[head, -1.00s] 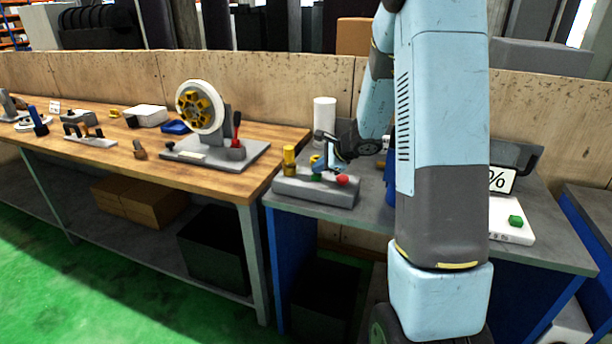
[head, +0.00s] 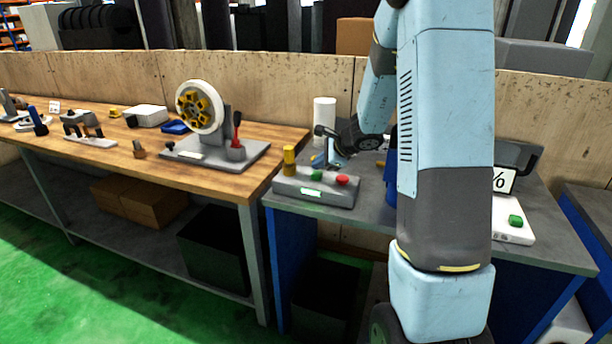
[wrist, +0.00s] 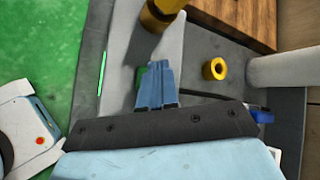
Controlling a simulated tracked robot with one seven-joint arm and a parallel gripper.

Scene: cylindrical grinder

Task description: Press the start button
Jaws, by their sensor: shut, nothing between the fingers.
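The grey control box (head: 330,196) stands at the front left of the grey bench. It carries a green button (head: 316,177), a red button (head: 342,180) and a yellow knob (head: 289,160). A strip on its front (head: 310,192) is lit; in the wrist view this strip (wrist: 101,73) glows green. My gripper (head: 322,163) is shut and empty, just above and behind the green button. In the wrist view the blue fingers (wrist: 157,68) partly hide the green button (wrist: 140,76). I cannot tell from this view whether they touch it. The red button is hidden there.
A white cylinder (head: 324,114) stands behind the box, and a yellow ring (wrist: 215,68) lies near it. A white unit with another green button (head: 515,221) is at the right. The wooden bench (head: 262,172) with a wheel fixture (head: 202,107) is at the left.

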